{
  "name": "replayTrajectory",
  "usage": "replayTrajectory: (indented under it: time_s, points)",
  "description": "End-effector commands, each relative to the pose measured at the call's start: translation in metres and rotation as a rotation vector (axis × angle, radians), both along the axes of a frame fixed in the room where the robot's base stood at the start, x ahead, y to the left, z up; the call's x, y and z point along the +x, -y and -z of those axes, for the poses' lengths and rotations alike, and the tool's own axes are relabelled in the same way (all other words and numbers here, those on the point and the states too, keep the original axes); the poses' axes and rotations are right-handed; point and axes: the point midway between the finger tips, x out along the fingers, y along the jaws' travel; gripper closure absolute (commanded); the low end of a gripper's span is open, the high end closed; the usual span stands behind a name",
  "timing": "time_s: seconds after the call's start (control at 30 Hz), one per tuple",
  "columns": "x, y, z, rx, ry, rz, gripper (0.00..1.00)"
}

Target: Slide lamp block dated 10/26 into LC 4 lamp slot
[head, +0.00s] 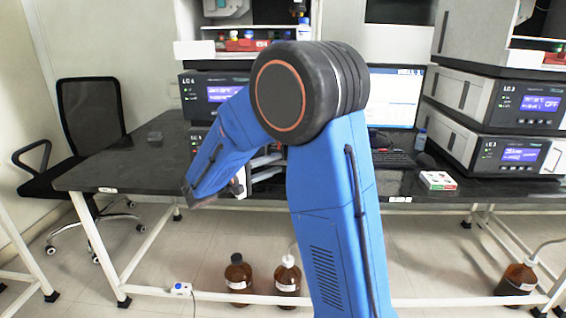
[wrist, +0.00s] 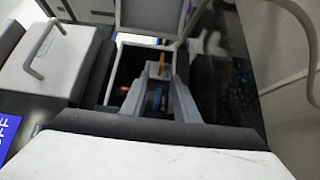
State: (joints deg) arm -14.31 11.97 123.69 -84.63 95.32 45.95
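In the head view my blue arm crosses the middle and hides much of the bench behind it.
A dark bench (head: 120,168) carries the stacks. A monitor (head: 396,97), a red-and-white box (head: 437,180) and the right instrument stack (head: 505,120) stand to the right. Brown bottles (head: 238,275) are on the floor. A white casing with a handle (wrist: 45,48) flanks the compartment.

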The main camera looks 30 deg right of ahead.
Motion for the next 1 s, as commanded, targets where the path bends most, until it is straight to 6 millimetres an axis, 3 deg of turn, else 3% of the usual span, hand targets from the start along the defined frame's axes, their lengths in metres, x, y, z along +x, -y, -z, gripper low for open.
replayTrajectory:
  time_s: [0.3,0.6,0.8,1.0]
  points:
    - [-0.006,-0.058,0.0,-0.001,0.001,-0.003,0.72]
    - [-0.011,-0.1,0.0,-0.001,0.002,-0.002,0.72]
    - [-0.013,-0.109,0.0,-0.001,0.001,0.001,0.72]
    - [-0.018,-0.104,-0.001,0.018,-0.004,0.01,0.72]
